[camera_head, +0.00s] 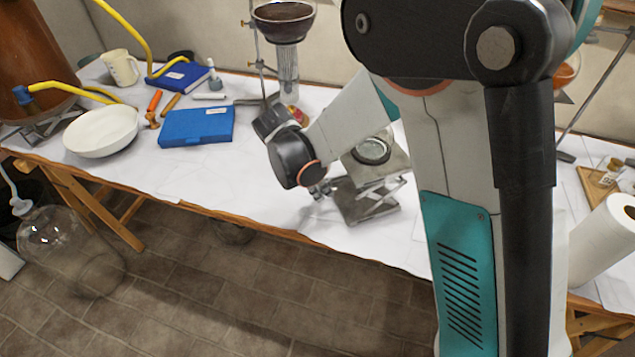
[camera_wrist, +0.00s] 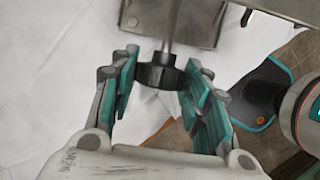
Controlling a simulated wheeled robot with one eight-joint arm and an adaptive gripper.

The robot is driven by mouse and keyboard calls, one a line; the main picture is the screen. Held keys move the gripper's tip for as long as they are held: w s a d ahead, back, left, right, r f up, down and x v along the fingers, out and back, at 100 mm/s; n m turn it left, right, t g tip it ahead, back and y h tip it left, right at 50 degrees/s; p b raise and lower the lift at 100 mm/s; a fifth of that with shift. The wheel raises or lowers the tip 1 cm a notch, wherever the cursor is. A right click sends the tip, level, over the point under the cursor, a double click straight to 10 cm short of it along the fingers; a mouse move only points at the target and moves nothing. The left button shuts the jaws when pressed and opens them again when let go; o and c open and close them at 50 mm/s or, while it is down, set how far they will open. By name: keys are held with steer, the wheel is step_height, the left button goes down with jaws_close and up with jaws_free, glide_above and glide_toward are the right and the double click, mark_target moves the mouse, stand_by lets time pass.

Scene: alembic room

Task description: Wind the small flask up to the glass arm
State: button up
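A lab jack (camera_head: 365,203) with crossed metal legs stands near the table's front edge. A round clear glass piece (camera_head: 373,151), perhaps the small flask, sits on its top plate; my arm passes close by. My gripper (camera_head: 318,187) is at the jack's left side, small and partly hidden by my wrist. In the wrist view, the two teal-padded fingers (camera_wrist: 160,75) lie against both sides of the jack's black knob (camera_wrist: 161,75), its shaft running up to the jack plate. I cannot make out the glass arm; my own arm covers much of the right.
A stand holds a dark-filled glass vessel (camera_head: 284,20) behind the jack. Blue box (camera_head: 197,126), white bowl (camera_head: 101,131) and yellow tubing lie left. Paper roll (camera_head: 605,240) and wooden tray (camera_head: 598,188) are right. White table is clear left of the jack. A large glass vessel (camera_head: 70,250) is near the floor.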

steer(key=shift+t, duration=0.3)
steer(key=t+b, duration=0.1)
steer(key=t+y+b, duration=0.1)
steer(key=t, duration=0.1)
steer(key=m+t+b, duration=0.1)
steer(key=b, duration=0.1)
steer(key=shift+s+f+t, duration=0.3)
steer(key=shift+s+t, duration=0.05)
steer(key=shift+t, duration=0.05)
steer(key=shift+d+m+t+y+b, duration=0.1)
steer(key=shift+m+t+y+b, duration=0.45)
steer(key=shift+t, duration=0.85)
steer(key=shift+r+b, duration=0.1)
steer(key=shift+b, duration=0.2)
steer(key=o, duration=1.1)
